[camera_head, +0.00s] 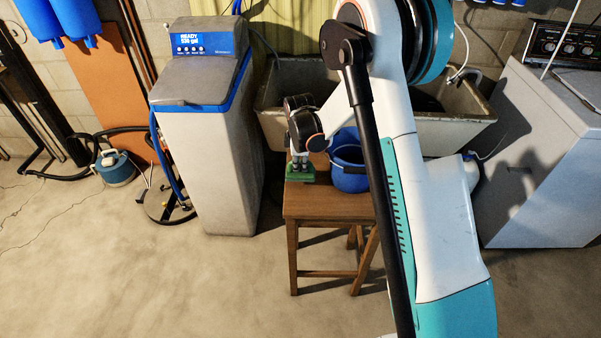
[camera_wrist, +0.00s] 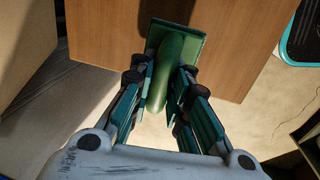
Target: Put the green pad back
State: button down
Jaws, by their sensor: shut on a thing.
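The green pad (camera_head: 295,176) shows in the head view at the back left of the wooden stool's top (camera_head: 330,205). In the wrist view the pad (camera_wrist: 193,42) is a flat green plate with a rounded green handle (camera_wrist: 165,65) on it. My gripper (camera_head: 300,163) points down over the pad. In the wrist view the fingers of my gripper (camera_wrist: 163,83) are shut on the handle, one on each side. The pad's underside is hidden, so I cannot tell whether it touches the stool.
A blue bucket (camera_head: 347,172) stands on the stool, close to the right of my gripper. The grey water softener (camera_head: 215,150) stands left of the stool. A stone sink (camera_head: 450,130) is behind it. A white washer (camera_head: 535,160) is at the right. The floor in front is clear.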

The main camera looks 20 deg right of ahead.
jog(key=shift+f+b, duration=0.5)
jog(key=shift+f, duration=1.35)
jog(key=shift+f, duration=0.1)
jog(key=c, duration=1.5)
grip_release()
jog(key=shift+c, duration=0.2)
